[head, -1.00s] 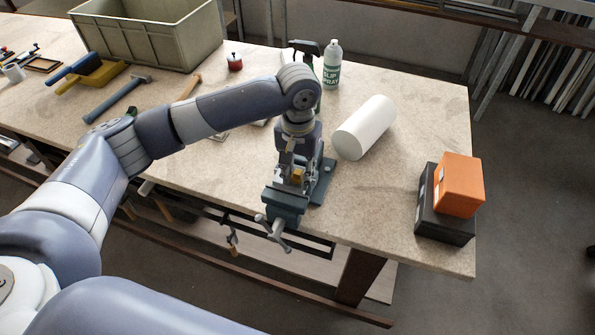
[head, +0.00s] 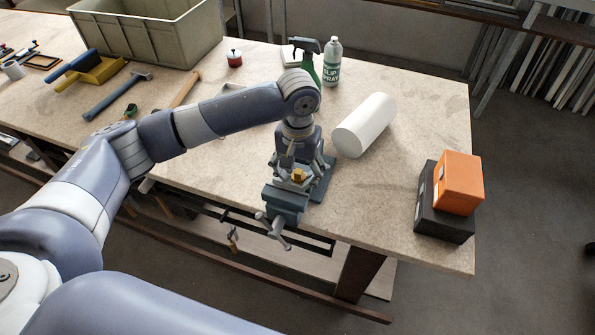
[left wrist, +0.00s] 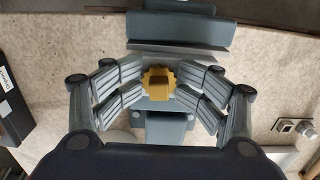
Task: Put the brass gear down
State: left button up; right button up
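The brass gear (head: 298,175) is a small golden toothed piece with a blocky raised part. It sits at the blue-grey bench vise (head: 285,203) near the table's front edge. The left wrist view shows the gear (left wrist: 159,77) in the middle, over the vise (left wrist: 178,30). My left gripper (head: 299,170) points down above the vise. Its fingers stand spread on both sides of the gear, with narrow gaps in the left wrist view (left wrist: 161,84). The gear's underside is hidden, so its exact contact with the vise cannot be told. My right gripper is not in view.
A white cylinder (head: 364,125) lies right of the vise. An orange box (head: 459,183) sits on a black box (head: 440,222) at the right edge. Spray bottles (head: 332,64), a grey crate (head: 150,35) and a hammer (head: 118,95) are farther back. The table between cylinder and boxes is clear.

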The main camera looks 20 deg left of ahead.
aim_at(298, 171)
pick_arm(q)
jog(key=shift+s+f, duration=0.15)
jog(key=shift+s, duration=0.05)
jog(key=shift+w+r, duration=0.1)
jog(key=shift+r, duration=0.1)
notch_tip(298, 171, up, 13)
jog(key=b, duration=0.3)
jog(key=shift+w+r, duration=0.1)
jog(key=shift+w, duration=0.05)
dwell(0.3)
